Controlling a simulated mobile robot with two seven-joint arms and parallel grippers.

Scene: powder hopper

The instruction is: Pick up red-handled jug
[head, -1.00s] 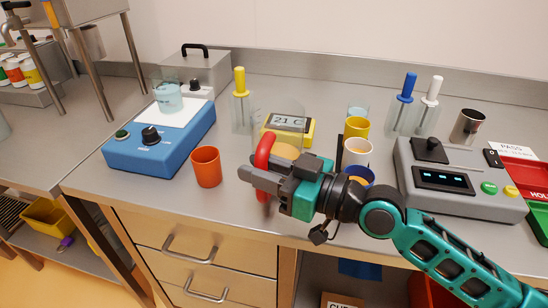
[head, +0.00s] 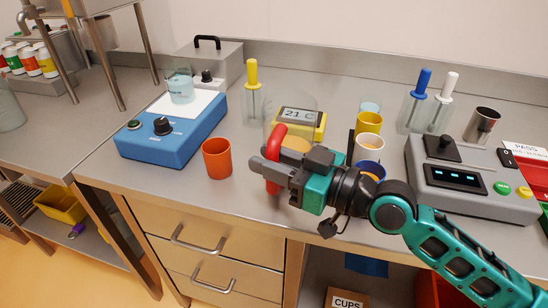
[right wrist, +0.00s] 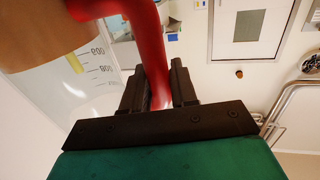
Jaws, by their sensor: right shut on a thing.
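The red-handled jug is a clear vessel with tan contents (head: 296,144) and a thick red handle (head: 278,133). It is near the front of the steel counter, partly hidden behind my right gripper (head: 262,172). The gripper is shut on the handle. In the right wrist view, the fingers (right wrist: 158,92) sit on both sides of the red handle (right wrist: 145,45), and the jug's graduated clear wall (right wrist: 85,75) is at the left. The jug's base is hidden, so I cannot tell whether it touches the counter. My left gripper is not in view.
An orange cup (head: 217,158) stands left of the jug. A yellow-edged display (head: 302,120) is behind it. Yellow (head: 369,123) and other cups stand close on the right. A blue device (head: 170,140) is left, a grey console (head: 470,180) right. The counter's front edge is near.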

